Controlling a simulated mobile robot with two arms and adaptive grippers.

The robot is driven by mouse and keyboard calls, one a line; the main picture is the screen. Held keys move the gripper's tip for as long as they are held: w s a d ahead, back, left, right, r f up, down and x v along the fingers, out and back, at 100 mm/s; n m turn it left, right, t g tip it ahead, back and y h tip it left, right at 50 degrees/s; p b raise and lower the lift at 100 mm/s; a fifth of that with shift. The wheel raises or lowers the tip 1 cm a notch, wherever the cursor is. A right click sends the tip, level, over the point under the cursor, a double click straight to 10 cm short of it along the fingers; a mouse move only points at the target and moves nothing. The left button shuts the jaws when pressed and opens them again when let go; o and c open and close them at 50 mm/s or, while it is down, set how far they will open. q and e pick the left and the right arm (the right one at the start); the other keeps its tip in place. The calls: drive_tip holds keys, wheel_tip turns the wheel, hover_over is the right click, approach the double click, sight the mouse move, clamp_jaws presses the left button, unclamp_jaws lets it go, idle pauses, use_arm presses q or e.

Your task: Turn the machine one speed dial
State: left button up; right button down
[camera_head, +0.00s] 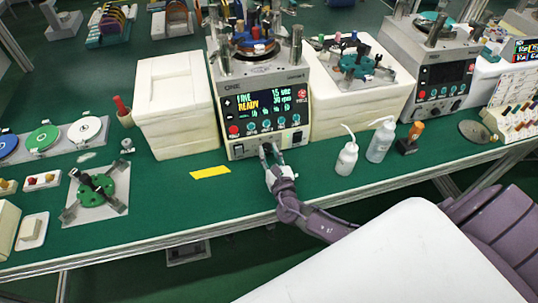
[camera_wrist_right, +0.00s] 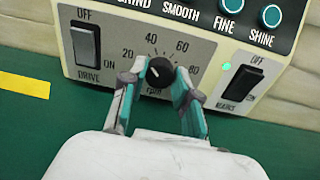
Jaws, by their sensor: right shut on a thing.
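The machine marked ONE (camera_head: 262,78) stands on the green bench, its lit screen reading FINE, READY, 15 sec and 30 rpm. Its black speed dial (camera_wrist_right: 159,71) sits on the lower front panel, inside a printed scale from 20 to 80 marked rpm. The dial's white pointer line points to the upper left, near the 40. My right gripper (camera_wrist_right: 160,88) is shut on the dial, one teal-padded finger on each side. In the head view the right gripper (camera_head: 269,155) reaches the lower front of the machine and mostly hides the dial. My left gripper is not in view.
A DRIVE switch (camera_wrist_right: 86,45) is left of the dial and another rocker switch (camera_wrist_right: 240,82) is right. White bottles (camera_head: 347,158) stand on the bench to the right. A yellow strip (camera_head: 210,172) lies on clear green surface at front left.

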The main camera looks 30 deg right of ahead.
drive_tip(key=m+b, duration=0.2)
drive_tip(key=b, duration=0.1)
drive_tip(key=m+b, duration=0.6)
drive_tip(key=shift+f, duration=0.3)
drive_tip(key=shift+r+m+b, duration=0.2)
drive_tip(key=shift+m+b, duration=1.6)
drive_tip(key=shift+m, duration=0.3)
drive_tip(key=c, duration=0.8)
unclamp_jaws()
drive_tip(key=shift+t+h, duration=0.3)
drive_tip(key=shift+h, duration=0.1)
drive_tip(key=shift+c, duration=0.2)
drive_tip(key=shift+s, duration=0.15)
drive_tip(key=v, duration=1.1)
drive_tip(key=shift+s+r, duration=0.1)
drive_tip(key=shift+s, duration=0.3)
